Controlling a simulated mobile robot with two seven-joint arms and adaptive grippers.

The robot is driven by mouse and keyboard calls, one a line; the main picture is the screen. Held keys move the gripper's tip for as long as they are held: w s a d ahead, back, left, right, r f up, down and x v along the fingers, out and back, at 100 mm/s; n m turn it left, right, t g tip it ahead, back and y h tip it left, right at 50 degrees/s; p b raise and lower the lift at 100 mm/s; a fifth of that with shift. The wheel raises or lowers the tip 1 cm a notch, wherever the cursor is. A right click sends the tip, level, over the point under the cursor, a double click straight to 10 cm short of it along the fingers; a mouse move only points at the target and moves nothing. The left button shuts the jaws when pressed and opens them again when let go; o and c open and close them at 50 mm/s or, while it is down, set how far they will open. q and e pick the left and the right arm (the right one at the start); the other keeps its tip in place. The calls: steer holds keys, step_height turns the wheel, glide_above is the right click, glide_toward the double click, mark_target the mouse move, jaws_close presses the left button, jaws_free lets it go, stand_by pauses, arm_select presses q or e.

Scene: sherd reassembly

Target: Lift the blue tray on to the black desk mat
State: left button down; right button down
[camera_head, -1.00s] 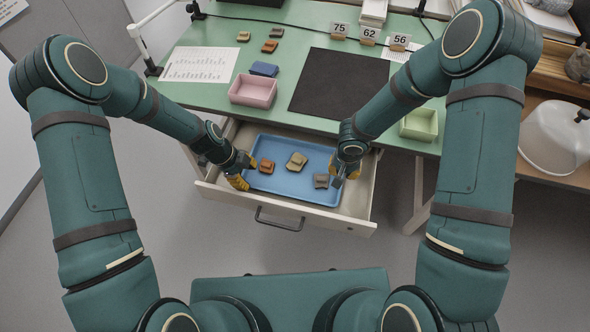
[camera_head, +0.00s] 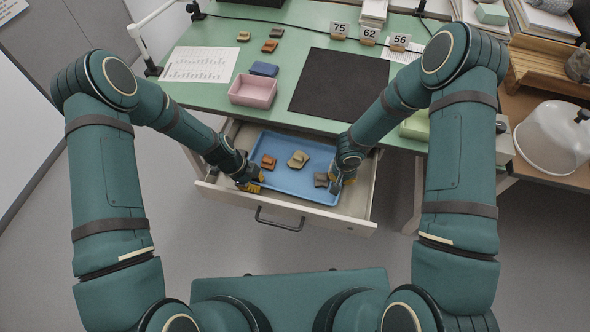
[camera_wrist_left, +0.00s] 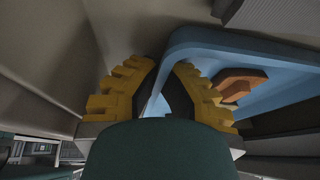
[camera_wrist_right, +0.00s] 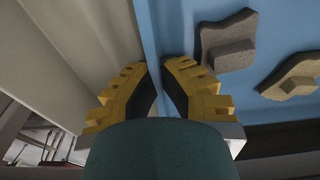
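The blue tray (camera_head: 294,186) lies in the open drawer below the desk's front edge. It carries an orange sherd (camera_head: 268,162), a tan sherd (camera_head: 298,159) and a grey sherd (camera_head: 321,179). My left gripper (camera_head: 250,184) is at the tray's left side; in the left wrist view its fingers (camera_wrist_left: 164,85) close on either side of the tray rim. My right gripper (camera_head: 338,182) is at the right side; in the right wrist view its fingers (camera_wrist_right: 157,80) pinch the rim beside the grey sherd. The black desk mat (camera_head: 340,84) lies bare on the desk.
The drawer front (camera_head: 290,216) stands in front of the tray. On the green desk (camera_head: 205,92) a pink box (camera_head: 253,91), a blue block (camera_head: 264,69) and several small sherds lie left of the mat. Number cards (camera_head: 369,36) stand behind it. A green box (camera_head: 415,125) is to its right.

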arm_select(q)
steer(key=shift+d+r, duration=0.15)
steer(key=shift+r, duration=0.1)
arm_select(e)
steer(key=shift+s+a+r, duration=0.1)
